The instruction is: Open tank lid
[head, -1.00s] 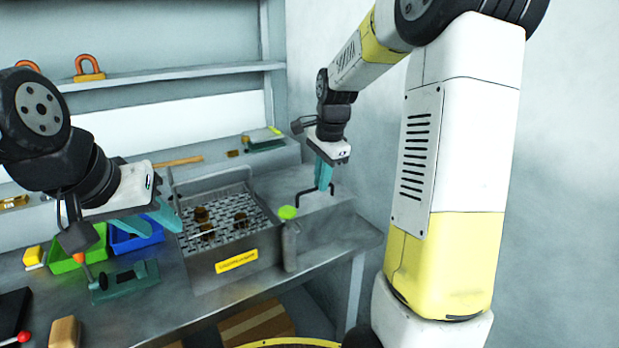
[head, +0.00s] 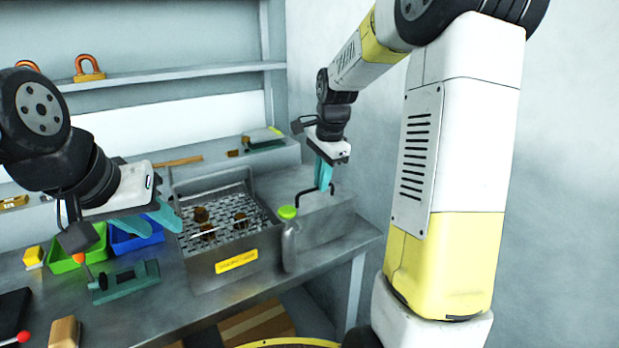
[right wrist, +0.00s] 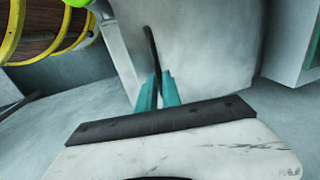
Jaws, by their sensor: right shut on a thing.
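The tank is a grey metal box at the bench's right end. Its flat grey lid (head: 338,203) appears closed and carries a thin black handle (head: 300,199). My right gripper (head: 325,187) points down from above, its teal fingers shut on the handle. In the right wrist view the black handle (right wrist: 152,45) runs up from between the fingers (right wrist: 159,88), with the grey lid surface (right wrist: 205,40) around it. My left gripper (head: 166,228) hangs over the bench at left, its two teal fingers apart and empty.
A metal basket (head: 206,262) with a mesh bottom and brown parts stands left of the tank. Green (head: 62,264) and blue (head: 124,245) bins and a teal fixture (head: 125,282) lie at left.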

